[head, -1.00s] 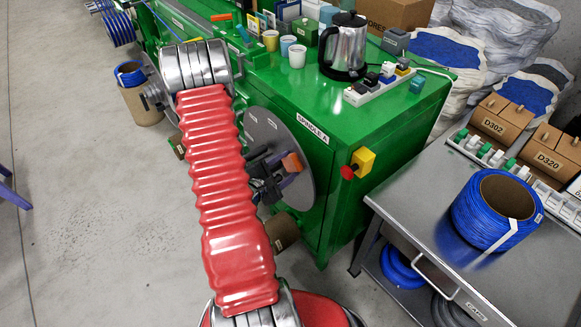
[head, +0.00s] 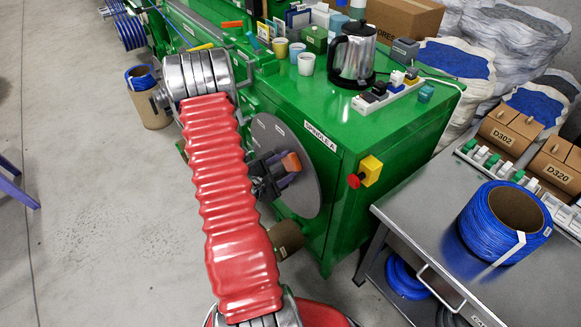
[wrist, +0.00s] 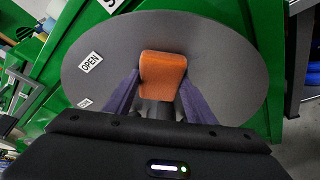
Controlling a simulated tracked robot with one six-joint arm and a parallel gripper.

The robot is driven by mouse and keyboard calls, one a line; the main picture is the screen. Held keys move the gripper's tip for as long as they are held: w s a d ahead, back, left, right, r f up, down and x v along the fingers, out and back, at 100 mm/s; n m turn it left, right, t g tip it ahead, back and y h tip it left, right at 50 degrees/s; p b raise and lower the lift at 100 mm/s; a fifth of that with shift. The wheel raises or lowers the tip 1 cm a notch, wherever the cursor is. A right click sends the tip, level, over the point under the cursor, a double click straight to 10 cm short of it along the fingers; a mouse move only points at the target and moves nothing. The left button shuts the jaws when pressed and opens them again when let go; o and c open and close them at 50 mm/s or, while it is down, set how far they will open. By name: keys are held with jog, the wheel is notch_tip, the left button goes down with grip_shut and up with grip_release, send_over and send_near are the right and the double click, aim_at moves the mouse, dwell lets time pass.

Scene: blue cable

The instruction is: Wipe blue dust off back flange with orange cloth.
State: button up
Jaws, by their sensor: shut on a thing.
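The back flange (head: 309,143) is a large grey disc on the side of the green machine, under the "SPINDLE A" label. My gripper (head: 284,170) is in front of it, shut on the orange cloth (head: 291,162). In the wrist view the cloth (wrist: 163,76) is a folded orange block between the two purple-grey fingers, in front of the flange face (wrist: 215,60). I cannot tell whether the cloth touches the flange. An "OPEN" label shows on the disc's left. No blue dust can be made out on the visible face; the part behind the cloth and gripper is hidden.
A red and yellow stop button (head: 365,173) sticks out from the machine right of the flange. A steel kettle (head: 351,55) and cups stand on the machine top. A grey cart (head: 400,200) with a blue cable spool (head: 474,232) is at right.

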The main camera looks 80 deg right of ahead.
jog(key=shift+w, duration=0.1)
dwell(0.3)
jog(key=w+a, duration=0.4)
jog(key=shift+a, duration=0.3)
dwell(0.4)
jog(key=shift+w+a, duration=0.95)
jog(key=shift+a, duration=0.15)
